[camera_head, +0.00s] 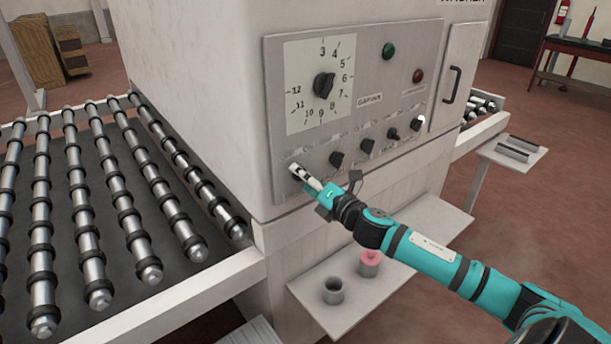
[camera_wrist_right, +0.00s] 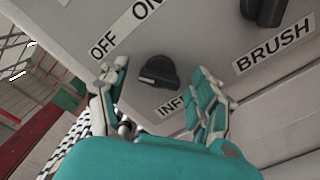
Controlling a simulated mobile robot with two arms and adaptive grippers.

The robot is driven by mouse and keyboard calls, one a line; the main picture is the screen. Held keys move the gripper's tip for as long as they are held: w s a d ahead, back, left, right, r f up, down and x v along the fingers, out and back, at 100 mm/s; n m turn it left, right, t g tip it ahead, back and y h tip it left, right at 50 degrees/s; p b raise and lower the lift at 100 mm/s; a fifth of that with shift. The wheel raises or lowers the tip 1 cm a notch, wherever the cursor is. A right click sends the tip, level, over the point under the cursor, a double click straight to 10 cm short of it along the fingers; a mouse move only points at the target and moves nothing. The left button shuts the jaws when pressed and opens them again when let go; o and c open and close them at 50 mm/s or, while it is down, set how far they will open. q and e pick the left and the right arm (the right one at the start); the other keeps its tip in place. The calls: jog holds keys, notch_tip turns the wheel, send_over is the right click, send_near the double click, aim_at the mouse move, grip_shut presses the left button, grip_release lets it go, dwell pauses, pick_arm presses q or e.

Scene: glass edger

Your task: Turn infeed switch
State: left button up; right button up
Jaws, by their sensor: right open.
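The infeed switch (camera_wrist_right: 158,72) is a black rotary knob on the grey panel, in the wrist view. The words OFF and ON stand above it, and a label starting "INFE" (camera_wrist_right: 172,103) stands below, its end hidden by a finger. My right gripper (camera_wrist_right: 160,88) is open, with one finger on each side of the knob; I cannot tell whether they touch it. In the head view my right gripper (camera_head: 299,172) is at the lower left end of the panel (camera_head: 305,135) and mostly hides the switch. My left gripper is not in view.
Similar knobs, including the one by the BRUSH label (camera_wrist_right: 273,52), run to the right along the panel. A large numbered dial (camera_head: 324,85) sits above. The roller conveyor (camera_head: 85,210) is at the left. A shelf (camera_head: 345,312) with two cups is below.

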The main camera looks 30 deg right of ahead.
jog(key=shift+c, duration=0.5)
jog(key=c, duration=1.1)
